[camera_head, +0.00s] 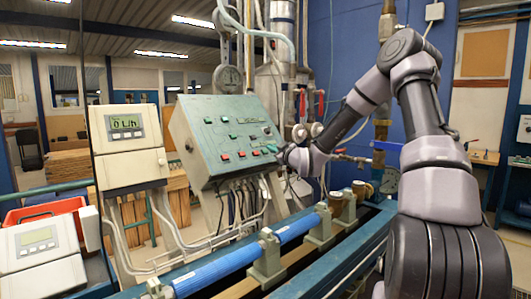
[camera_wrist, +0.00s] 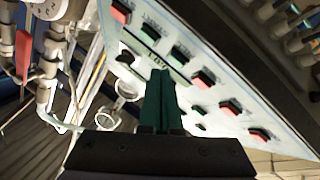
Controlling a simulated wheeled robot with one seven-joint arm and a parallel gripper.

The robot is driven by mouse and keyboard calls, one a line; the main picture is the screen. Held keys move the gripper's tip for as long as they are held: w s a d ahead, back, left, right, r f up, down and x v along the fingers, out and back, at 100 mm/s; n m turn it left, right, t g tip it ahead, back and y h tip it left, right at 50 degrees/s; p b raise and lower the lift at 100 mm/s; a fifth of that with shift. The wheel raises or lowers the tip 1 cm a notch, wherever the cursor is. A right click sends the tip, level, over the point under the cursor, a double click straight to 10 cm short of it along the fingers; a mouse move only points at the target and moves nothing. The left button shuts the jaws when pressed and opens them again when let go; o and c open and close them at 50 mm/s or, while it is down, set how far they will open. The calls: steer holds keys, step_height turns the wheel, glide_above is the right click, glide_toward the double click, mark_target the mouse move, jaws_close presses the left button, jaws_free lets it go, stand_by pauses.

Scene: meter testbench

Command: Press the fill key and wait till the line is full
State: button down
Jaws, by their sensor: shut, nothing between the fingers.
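The green control panel (camera_head: 225,135) stands tilted on a frame and bears several red and green keys. My gripper (camera_head: 282,152) is at its lower right corner, small in the head view. The fingers are shut together, empty, and point at the panel; contact with a key cannot be told. The key labels are too blurred to tell which is the fill key. A meter (camera_head: 127,123) at left reads 0 L/h.
A blue pipe (camera_head: 245,257) lies in clamps along the bench below the panel. Cables hang under the panel. A second meter (camera_head: 38,243) stands at lower left, beside a red crate (camera_head: 45,210). Pipes and valves rise behind my gripper.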

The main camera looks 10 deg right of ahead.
steer(key=shift+w+a+f, duration=0.2)
steer(key=shift+w+f, duration=0.05)
steer(key=shift+w, duration=0.05)
steer(key=shift+w+a+f, duration=0.15)
steer(key=shift+w+f, duration=0.05)
steer(key=shift+f, duration=0.1)
stand_by(0.9)
stand_by(0.3)
steer(key=shift+s+d+r, duration=0.3)
steer(key=shift+s+r, duration=0.2)
steer(key=shift+r, duration=0.05)
steer(key=shift+r, duration=0.1)
steer(key=shift+s+d+r, duration=0.55)
steer(key=shift+s+r, duration=0.25)
steer(key=shift+s+d+r, duration=0.5)
steer(key=shift+s+r, duration=0.25)
steer(key=shift+r, duration=0.05)
steer(key=shift+s+d+r, duration=0.3)
steer(key=shift+s+r, duration=0.1)
steer(key=shift+r, duration=0.05)
